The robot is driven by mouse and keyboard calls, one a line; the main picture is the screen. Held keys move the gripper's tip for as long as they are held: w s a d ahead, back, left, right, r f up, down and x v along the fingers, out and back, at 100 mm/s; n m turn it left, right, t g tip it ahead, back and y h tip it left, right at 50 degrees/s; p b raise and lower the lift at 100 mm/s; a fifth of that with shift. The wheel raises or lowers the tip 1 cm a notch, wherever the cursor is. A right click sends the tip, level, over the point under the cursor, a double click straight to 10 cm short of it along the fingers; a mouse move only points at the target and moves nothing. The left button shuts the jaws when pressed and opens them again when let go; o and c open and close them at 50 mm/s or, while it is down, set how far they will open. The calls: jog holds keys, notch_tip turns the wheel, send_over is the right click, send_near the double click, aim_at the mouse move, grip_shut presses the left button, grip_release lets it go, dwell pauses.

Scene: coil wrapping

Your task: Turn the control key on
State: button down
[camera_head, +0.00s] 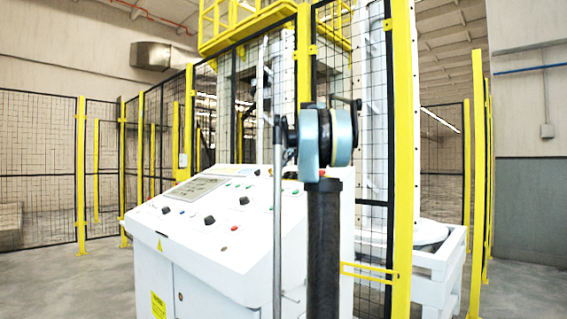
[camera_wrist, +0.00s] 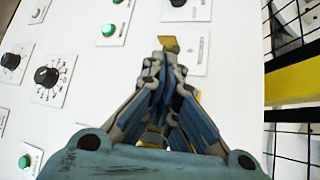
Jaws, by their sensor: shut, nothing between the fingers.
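A small brass-coloured key (camera_wrist: 169,43) stands on the white control panel (camera_wrist: 235,70), beside a label that seems to read "CONTROL" (camera_wrist: 201,48). My gripper (camera_wrist: 162,62) is shut and empty. Its fingertips are just below the key in the wrist view; I cannot tell whether they touch it. The fingers hide part of the key's plate. In the head view the white console (camera_head: 225,235) stands in front of me. My own arm covers its right side there, and neither the key nor the fingertips can be made out.
Green buttons (camera_wrist: 109,30) and a black dial (camera_wrist: 46,77) sit left of my gripper on the panel. A black knob (camera_wrist: 178,3) is at the top. A yellow post (camera_head: 403,160) and mesh fence (camera_head: 345,90) stand behind the console. Open floor (camera_head: 60,285) lies to the left.

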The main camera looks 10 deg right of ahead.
aim_at(270, 172)
jog(key=shift+x, duration=2.2)
jog(key=shift+f, duration=0.1)
